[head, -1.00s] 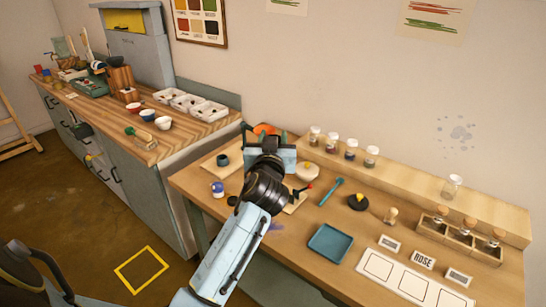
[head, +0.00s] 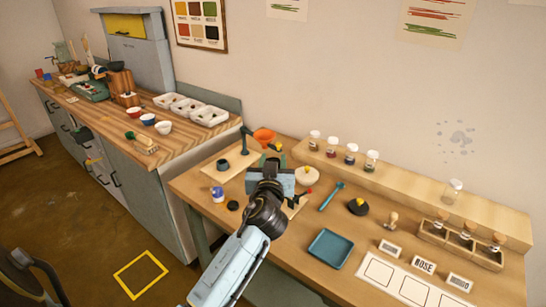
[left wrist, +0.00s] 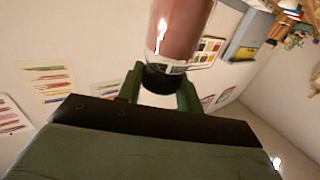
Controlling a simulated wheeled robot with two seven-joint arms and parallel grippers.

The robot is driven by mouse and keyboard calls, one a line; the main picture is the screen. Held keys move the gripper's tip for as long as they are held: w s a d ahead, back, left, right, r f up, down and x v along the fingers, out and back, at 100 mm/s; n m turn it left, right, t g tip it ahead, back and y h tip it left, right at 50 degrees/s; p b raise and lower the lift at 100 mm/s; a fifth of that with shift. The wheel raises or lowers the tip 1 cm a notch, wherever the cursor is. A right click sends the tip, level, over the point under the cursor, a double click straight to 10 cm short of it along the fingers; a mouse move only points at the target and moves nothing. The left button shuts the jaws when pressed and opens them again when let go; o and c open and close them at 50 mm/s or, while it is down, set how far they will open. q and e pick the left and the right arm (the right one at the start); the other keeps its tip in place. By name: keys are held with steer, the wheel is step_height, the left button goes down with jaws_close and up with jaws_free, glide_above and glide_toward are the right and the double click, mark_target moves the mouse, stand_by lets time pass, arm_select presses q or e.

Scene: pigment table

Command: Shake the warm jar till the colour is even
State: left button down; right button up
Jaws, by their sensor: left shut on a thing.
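My left gripper (head: 272,160) is over the back left part of the pigment table, pointing away from me. In the left wrist view its green fingers (left wrist: 162,92) are shut on a jar (left wrist: 182,30) at its black-capped end. The jar is clear with a pale label band, and its filling looks reddish brown and fairly uniform, with a bright glare streak. The far end of the jar is cut off by the picture edge. In the head view I cannot make out the jar clearly behind the gripper. My right gripper is not in view.
Near the gripper are an orange funnel (head: 265,136), a pale round bowl (head: 307,176) and a blue-and-white jar (head: 217,194). Several small jars (head: 351,153) stand on the back shelf.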

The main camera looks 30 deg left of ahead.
arm_select(q)
step_height(320, 180, up, 5)
steer(key=shift+f, duration=0.1)
steer(key=shift+d+f, duration=0.1)
steer(key=shift+f, duration=2.45)
steer(key=shift+r, duration=0.2)
